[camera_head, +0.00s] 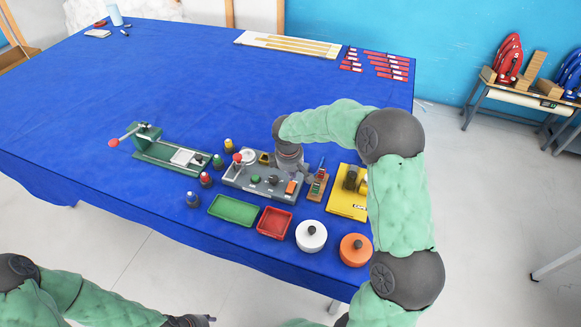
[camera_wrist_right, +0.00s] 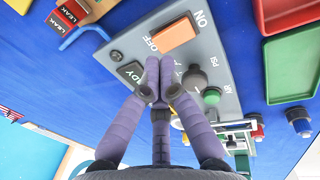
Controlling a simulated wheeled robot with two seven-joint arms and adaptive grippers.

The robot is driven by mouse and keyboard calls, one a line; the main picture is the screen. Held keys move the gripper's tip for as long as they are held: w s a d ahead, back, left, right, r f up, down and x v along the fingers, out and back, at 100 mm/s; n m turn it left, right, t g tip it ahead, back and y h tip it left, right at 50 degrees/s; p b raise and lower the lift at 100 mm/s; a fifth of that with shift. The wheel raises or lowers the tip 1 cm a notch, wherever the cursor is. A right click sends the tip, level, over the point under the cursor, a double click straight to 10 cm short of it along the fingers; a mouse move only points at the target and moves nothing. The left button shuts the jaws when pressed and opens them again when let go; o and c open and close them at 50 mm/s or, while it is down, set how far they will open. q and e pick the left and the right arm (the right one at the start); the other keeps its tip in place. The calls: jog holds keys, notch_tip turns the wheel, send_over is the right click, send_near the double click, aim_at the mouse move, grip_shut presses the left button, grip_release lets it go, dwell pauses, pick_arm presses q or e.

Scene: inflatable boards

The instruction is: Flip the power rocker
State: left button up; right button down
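The orange power rocker (camera_head: 291,187) sits at the front right of the grey control panel (camera_head: 262,190) on the blue table. In the right wrist view the rocker (camera_wrist_right: 173,36) lies between the printed words ON and OFF on the panel (camera_wrist_right: 228,55). Its tilt is hard to tell. My right gripper (camera_head: 289,168) points down over the panel, behind the rocker. In the wrist view its purple fingers (camera_wrist_right: 153,80) are together, tips beside the rocker's OFF end; contact cannot be told. My left gripper (camera_head: 192,320) is at the bottom edge, partly cut off, far from the panel.
Around the panel stand a green clamp fixture (camera_head: 170,153), a green tray (camera_head: 233,209), a red tray (camera_head: 274,222), a white round container (camera_head: 311,237), an orange one (camera_head: 355,250) and a yellow unit (camera_head: 346,203). Tagged pieces (camera_wrist_right: 72,12) lie beside the panel. The table's far left is mostly clear.

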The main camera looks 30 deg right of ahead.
aim_at(292, 182)
jog(key=shift+w+d+f, duration=0.1)
jog(key=shift+f, duration=0.65)
jog(key=shift+w+d+f, duration=0.1)
jog(key=shift+f, duration=0.65)
